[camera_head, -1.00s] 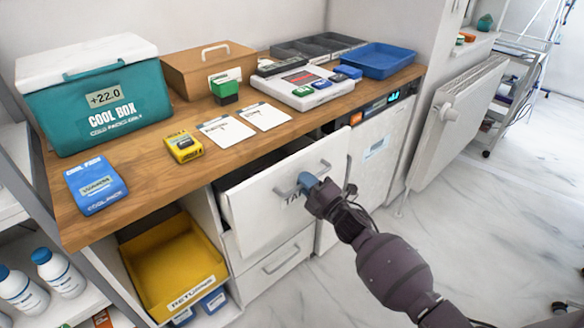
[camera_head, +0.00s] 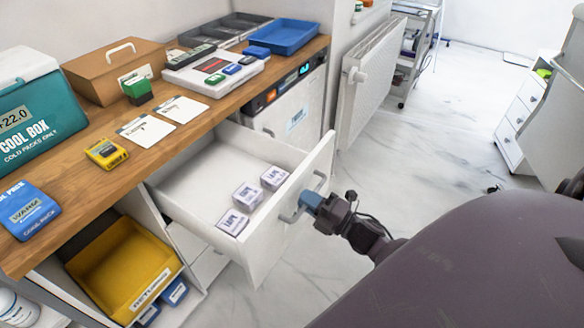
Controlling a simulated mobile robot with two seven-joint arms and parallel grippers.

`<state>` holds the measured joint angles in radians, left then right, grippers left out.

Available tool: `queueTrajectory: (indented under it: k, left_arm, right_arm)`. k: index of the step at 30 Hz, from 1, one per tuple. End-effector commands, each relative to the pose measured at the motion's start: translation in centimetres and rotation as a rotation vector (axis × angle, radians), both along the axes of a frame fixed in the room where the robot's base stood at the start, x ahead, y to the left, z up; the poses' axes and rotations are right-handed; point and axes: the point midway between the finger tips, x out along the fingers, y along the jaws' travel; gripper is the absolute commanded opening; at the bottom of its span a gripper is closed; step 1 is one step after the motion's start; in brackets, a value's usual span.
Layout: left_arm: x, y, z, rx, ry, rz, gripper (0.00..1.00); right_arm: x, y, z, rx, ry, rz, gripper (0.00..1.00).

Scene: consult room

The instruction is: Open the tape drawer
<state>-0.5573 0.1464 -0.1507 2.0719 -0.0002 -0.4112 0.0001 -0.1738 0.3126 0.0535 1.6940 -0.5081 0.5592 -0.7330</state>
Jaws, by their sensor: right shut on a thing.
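The tape drawer (camera_head: 182,200) is pulled well out from under the wooden counter. Inside it lie small white labelled boxes, one at the front (camera_head: 233,221), one in the middle (camera_head: 247,197) and one towards the right (camera_head: 273,178). My right gripper (camera_head: 312,202) is shut on the drawer's handle (camera_head: 292,214) at the outer face of the drawer front. The gripper and the steep angle hide the drawer's label. My left gripper is not in view.
The counter (camera_head: 195,136) carries a teal cool box (camera_head: 40,122), a brown case (camera_head: 112,72), cards and a blue tray (camera_head: 284,37). A yellow returns bin (camera_head: 122,262) sits below left. A radiator (camera_head: 378,85) is on the wall.

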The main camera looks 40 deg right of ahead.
Motion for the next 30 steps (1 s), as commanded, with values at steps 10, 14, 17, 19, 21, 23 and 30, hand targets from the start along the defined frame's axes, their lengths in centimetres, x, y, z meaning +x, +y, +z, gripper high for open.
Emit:
queueTrajectory:
  k: [10, 14, 17, 19, 21, 23, 30]
  left_arm:
    - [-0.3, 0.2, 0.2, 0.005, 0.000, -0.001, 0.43]
    - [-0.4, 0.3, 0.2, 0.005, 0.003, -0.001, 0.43]
    - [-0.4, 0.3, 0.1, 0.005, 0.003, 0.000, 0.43]
    - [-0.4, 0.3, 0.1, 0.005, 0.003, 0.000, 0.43]
    - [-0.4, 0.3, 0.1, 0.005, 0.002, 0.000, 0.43]
    - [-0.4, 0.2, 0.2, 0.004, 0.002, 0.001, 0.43]
    - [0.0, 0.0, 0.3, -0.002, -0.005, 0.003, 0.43]
  right_arm:
    - [-1.7, -0.6, 0.0, 0.000, 0.000, -0.001, 0.00]
    - [-1.7, -0.7, 0.0, 0.000, 0.000, 0.000, 0.00]
    - [-1.7, -0.6, 0.0, 0.000, 0.000, 0.000, 0.00]
    - [-1.7, -0.6, 0.0, 0.000, 0.000, 0.000, 0.00]
    - [-1.7, -0.6, 0.0, 0.000, 0.000, 0.000, 0.23]
    - [-1.7, -0.6, 0.0, 0.000, 0.000, 0.000, 0.32]
    - [-1.7, -0.6, 0.0, 0.000, 0.000, 0.000, 0.37]
